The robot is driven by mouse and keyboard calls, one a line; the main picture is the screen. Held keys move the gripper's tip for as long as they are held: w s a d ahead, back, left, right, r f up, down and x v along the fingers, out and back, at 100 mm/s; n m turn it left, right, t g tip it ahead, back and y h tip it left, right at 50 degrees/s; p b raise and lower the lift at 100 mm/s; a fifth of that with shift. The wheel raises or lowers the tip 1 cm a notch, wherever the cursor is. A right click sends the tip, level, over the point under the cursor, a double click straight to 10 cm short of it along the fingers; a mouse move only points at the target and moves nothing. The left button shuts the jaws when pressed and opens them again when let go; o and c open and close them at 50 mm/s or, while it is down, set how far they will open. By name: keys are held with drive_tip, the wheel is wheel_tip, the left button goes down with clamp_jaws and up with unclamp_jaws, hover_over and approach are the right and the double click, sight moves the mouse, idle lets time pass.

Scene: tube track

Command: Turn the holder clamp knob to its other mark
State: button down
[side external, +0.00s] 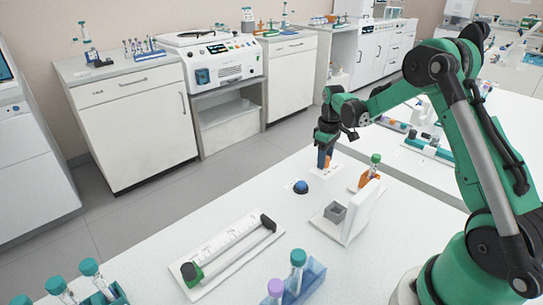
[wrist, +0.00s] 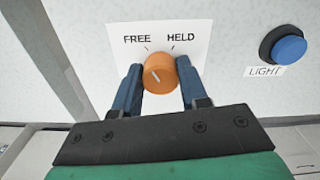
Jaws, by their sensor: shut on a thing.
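The orange clamp knob (wrist: 160,83) stands on a white label plate (wrist: 203,50) marked FREE on the left and HELD on the right, each with a short tick. The pale line on the knob's face slants up and left, toward the FREE side. My gripper (wrist: 160,85) is shut on the knob, with a blue finger on each side of it. In the side external view my gripper (side external: 325,158) points down at the plate, and the knob is mostly hidden between the fingers.
A blue LIGHT button (wrist: 288,48) is to the right of the knob in the wrist view; it also shows in the side external view (side external: 301,186).

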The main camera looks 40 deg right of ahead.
drive_tip(key=m, duration=1.2)
drive_tip(key=shift+a, duration=0.1)
drive_tip(key=shift+m, duration=0.4)
drive_tip(key=shift+c, duration=2.3)
unclamp_jaws()
drive_tip(key=shift+r, duration=2.85)
